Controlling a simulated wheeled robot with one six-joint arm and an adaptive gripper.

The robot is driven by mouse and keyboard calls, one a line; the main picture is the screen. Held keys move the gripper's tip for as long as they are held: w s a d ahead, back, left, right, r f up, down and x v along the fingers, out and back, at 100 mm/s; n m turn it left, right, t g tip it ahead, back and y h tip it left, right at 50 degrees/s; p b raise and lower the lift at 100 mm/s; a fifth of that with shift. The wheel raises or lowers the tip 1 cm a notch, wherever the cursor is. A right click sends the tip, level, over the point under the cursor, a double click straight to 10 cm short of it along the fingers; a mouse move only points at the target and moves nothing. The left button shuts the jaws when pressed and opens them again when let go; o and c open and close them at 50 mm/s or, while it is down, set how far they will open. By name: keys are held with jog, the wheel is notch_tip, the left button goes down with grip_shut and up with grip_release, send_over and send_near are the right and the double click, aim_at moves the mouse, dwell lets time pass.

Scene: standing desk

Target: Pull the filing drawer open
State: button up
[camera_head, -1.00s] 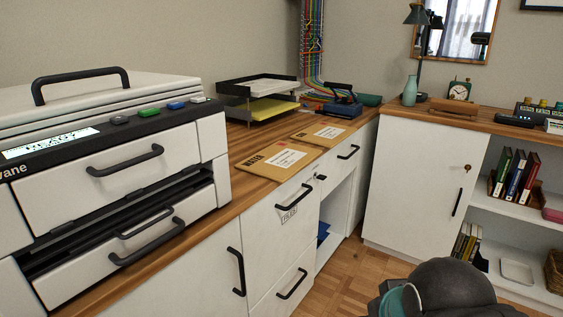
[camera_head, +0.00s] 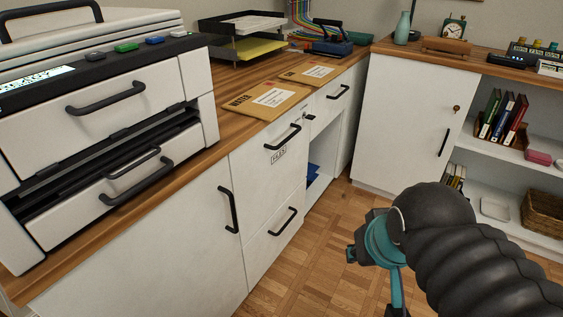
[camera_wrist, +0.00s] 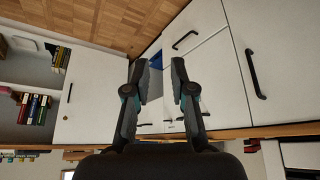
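The filing drawer (camera_head: 256,168) is the white upper front with a "FILES" label in the head view. It is closed, flush with the cabinet. Its black bar handle (camera_head: 282,137) runs across it above the label. In the wrist view the scene is upside down and the drawer front (camera_wrist: 215,78) is partly hidden by the right finger. My gripper (camera_wrist: 158,68) is open and empty, with its two fingers apart. It is in front of the cabinets, apart from the drawer handle. In the head view my arm hides most of the gripper.
A lower drawer (camera_head: 270,240) and a cabinet door (camera_head: 150,245) adjoin the filing drawer. A printer (camera_head: 110,110) and envelopes (camera_head: 265,100) lie on the wooden desktop. A shelf unit (camera_head: 405,120) stands at the right. The parquet floor (camera_head: 330,235) ahead is clear.

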jog(key=w+d+f+n+t+h, duration=0.1)
jog(key=w+d+f+n, duration=0.2)
jog(key=w, duration=0.4)
jog(key=w+d+f+n+t+h+b, duration=0.1)
jog(key=w+d+f+n, duration=0.15)
jog(key=w+d, duration=0.35)
jog(key=w+d+f+n+t+h, duration=0.1)
jog(key=w+d+f+n, duration=0.15)
jog(key=w, duration=0.65)
jog(key=n+t+y, duration=0.5)
jog(key=n+y, duration=0.6)
jog(key=n, duration=0.6)
send_near(289, 137)
jog(key=x, duration=1)
jog(key=shift+w+f, duration=0.25)
jog(key=shift+w, duration=0.15)
jog(key=shift+d, duration=0.1)
